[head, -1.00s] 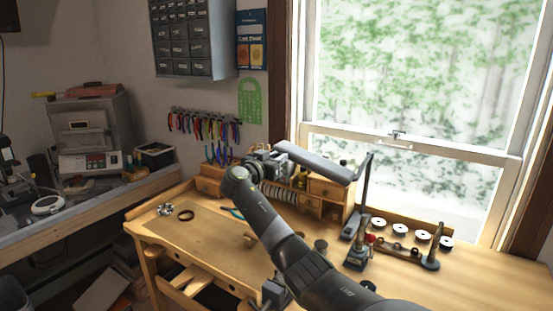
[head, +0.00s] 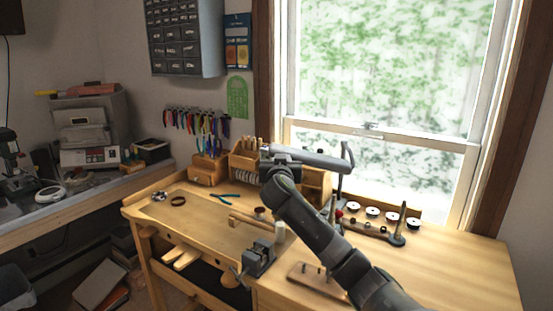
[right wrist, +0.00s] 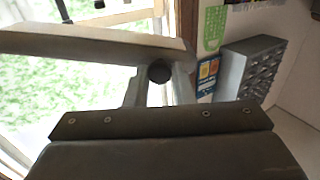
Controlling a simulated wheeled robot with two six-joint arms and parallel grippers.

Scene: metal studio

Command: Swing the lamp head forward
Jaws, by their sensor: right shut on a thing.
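The lamp is on the workbench in front of the window, with a dark post (head: 345,160) at its right. Its long grey lamp head (head: 315,160) reaches left from the post, above the small wooden drawers. My right arm comes from the bottom right, and its gripper (head: 272,154) is at the lamp head's left end. In the right wrist view the lamp head (right wrist: 85,45) crosses the upper left, and my right gripper (right wrist: 159,85) is shut on it around a dark round part. The exact contact is partly hidden. My left gripper is not in view.
Pliers (head: 225,197) lie on the bench. White spools (head: 372,211) stand on a rack by the window. The bench's right end is clear.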

